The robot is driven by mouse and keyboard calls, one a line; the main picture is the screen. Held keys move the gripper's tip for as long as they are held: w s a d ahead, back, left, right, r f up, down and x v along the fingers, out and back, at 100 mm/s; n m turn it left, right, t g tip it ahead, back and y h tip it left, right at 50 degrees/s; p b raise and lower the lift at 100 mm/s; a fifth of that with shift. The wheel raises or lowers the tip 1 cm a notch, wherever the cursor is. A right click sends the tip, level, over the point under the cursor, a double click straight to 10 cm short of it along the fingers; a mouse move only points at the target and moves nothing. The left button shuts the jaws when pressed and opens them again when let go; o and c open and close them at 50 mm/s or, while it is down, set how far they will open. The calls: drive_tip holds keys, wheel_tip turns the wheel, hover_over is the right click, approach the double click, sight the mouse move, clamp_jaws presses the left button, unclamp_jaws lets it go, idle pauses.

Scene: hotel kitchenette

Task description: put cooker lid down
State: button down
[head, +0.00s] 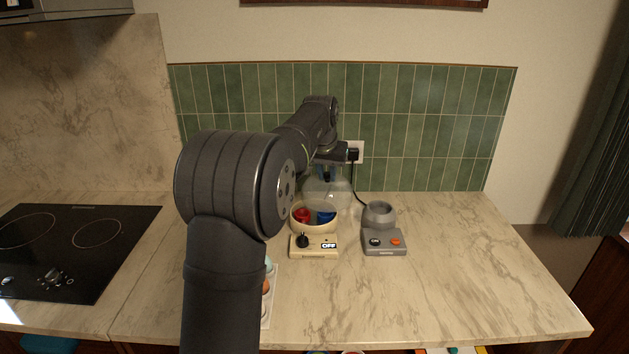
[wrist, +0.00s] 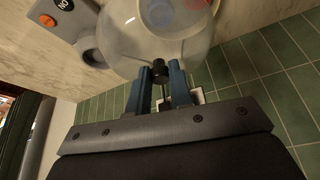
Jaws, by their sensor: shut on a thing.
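The clear dome lid (head: 340,193) hangs from my gripper (head: 326,177) in the head view, overlapping the back of the cooker bowl and set slightly right of it. In the wrist view my gripper (wrist: 160,88) has its blue fingers shut on the lid's black knob, and the see-through lid (wrist: 125,45) fills the top middle. The cream cooker (head: 313,253) stands on the counter with its bowl uncovered in front, a red and a blue piece inside and an "OFF" label. I cannot tell whether the lid touches anything below.
A tray (head: 266,318) with eggs is partly hidden by my arm. A black hob (head: 70,250) is at the left. The counter right of the grey appliance is clear; a tiled wall (head: 430,130) stands behind.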

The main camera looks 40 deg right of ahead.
drive_tip(key=s+r, duration=0.1)
drive_tip(key=s, duration=0.1)
drive_tip(key=s+r, duration=0.1)
drive_tip(key=s, duration=0.1)
drive_tip(key=s+r, duration=0.2)
drive_tip(key=shift+s+d, duration=0.25)
drive_tip(key=shift+d, duration=0.1)
drive_tip(key=s+a+f, duration=0.2)
drive_tip(key=s+a, duration=0.6)
drive_tip(key=s, duration=0.3)
drive_tip(key=s+a+f, duration=0.3)
drive_tip(key=s+a, duration=0.6)
drive_tip(key=s, duration=0.2)
drive_tip(key=shift+w+d+f, duration=0.15)
drive_tip(key=shift+w+f, duration=2.65)
drive_tip(key=shift+w, duration=0.15)
drive_tip(key=shift+w+d+f, duration=0.15)
drive_tip(key=shift+w+f, duration=2.65)
drive_tip(key=shift+w, duration=0.1)
